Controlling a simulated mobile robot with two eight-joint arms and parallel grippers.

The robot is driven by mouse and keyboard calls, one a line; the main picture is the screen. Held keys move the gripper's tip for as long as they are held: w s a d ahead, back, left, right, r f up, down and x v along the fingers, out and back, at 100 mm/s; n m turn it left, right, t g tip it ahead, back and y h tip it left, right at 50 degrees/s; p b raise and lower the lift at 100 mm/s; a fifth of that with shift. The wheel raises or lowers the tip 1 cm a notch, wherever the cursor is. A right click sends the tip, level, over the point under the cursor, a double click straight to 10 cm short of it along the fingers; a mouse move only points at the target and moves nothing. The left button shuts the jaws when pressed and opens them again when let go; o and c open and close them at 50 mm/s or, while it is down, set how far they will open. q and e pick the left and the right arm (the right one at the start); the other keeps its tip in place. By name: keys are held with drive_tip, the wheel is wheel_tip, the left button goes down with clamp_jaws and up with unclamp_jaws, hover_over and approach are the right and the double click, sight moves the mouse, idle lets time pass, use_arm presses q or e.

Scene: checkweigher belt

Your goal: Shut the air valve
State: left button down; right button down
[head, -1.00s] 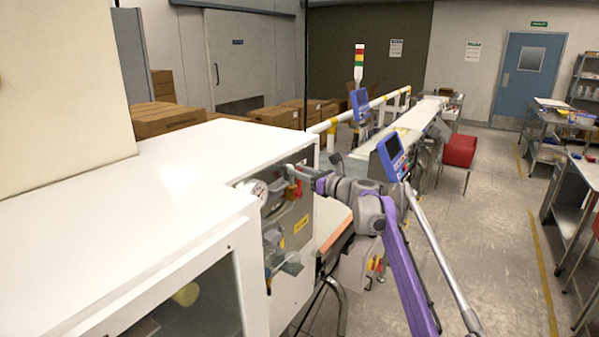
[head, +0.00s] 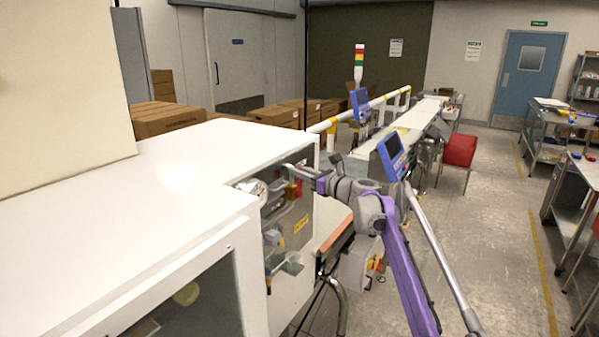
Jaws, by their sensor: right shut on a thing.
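The air valve (head: 292,191), with red and brass-yellow parts, is on the grey panel in the recess of the white cabinet, right of the round pressure gauge (head: 255,188). My right gripper (head: 293,170) reaches in from the right, under the cabinet's top corner, and is shut on the valve's handle. The fingers cover most of the handle, so its exact angle is hard to tell. My left gripper is not in view.
The white cabinet top (head: 150,200) fills the left and its edge is close to my right gripper. A blue-framed screen (head: 392,155) stands just behind my right arm. A conveyor line runs to the back; the floor (head: 485,250) at right is clear.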

idle(0.6)
drive_tip(key=n, duration=0.1)
drive_tip(key=s+a+n, duration=0.1)
drive_tip(key=shift+s+a+n, duration=0.1)
drive_tip(key=shift+s+n, duration=0.15)
drive_tip(key=shift+n, duration=0.15)
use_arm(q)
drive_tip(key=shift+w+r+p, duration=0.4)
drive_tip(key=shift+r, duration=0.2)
use_arm(e)
drive_tip(key=shift+s+a+f+n+y, duration=0.25)
drive_tip(key=shift+s+n+y, duration=0.15)
drive_tip(key=shift+n, duration=0.4)
drive_tip(key=shift+t, duration=0.3)
drive_tip(key=c, duration=0.8)
unclamp_jaws()
